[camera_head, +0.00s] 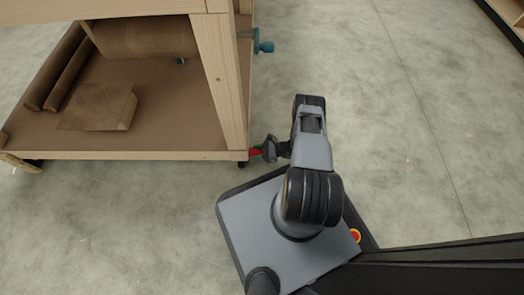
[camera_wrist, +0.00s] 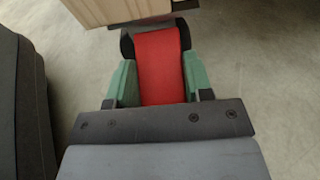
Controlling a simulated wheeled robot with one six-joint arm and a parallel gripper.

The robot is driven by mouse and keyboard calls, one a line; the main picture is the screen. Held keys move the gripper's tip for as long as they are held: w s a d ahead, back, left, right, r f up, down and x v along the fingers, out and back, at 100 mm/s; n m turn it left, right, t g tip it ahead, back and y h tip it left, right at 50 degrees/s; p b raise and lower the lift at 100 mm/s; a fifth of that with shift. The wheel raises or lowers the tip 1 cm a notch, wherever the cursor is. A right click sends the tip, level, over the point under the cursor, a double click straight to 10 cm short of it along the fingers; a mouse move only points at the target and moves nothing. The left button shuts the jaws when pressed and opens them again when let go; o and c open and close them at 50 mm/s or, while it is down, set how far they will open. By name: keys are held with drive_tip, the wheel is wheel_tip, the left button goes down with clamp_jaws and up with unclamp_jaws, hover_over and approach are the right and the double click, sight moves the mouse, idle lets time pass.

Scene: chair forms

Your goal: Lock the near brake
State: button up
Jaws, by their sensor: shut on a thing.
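The near brake is a red pedal (camera_head: 256,153) low at the near corner of the wooden bench, by a dark caster. In the wrist view the red pedal (camera_wrist: 160,65) fills the space between the green fingers. My gripper (camera_head: 268,150) is at the pedal from the right; in the wrist view my gripper (camera_wrist: 160,85) has one finger on each side of the red pedal and is shut on it. A dark piece (camera_wrist: 127,45) shows behind the pedal. The pedal's tilt is hard to judge.
The wooden bench (camera_head: 222,70) has a lower shelf (camera_head: 170,125) carrying brown rolls (camera_head: 60,65) and a cardboard box (camera_head: 100,107). A teal vise handle (camera_head: 264,47) sticks out to the right. The concrete floor (camera_head: 400,120) to the right is clear. A shelf unit (camera_head: 508,22) stands at the far right.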

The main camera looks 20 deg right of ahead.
drive_tip(key=o, duration=1.3)
drive_tip(key=p+v, duration=0.2)
drive_tip(key=v, duration=1.2)
drive_tip(key=shift+w+p, duration=0.1)
drive_tip(key=shift+p, duration=0.3)
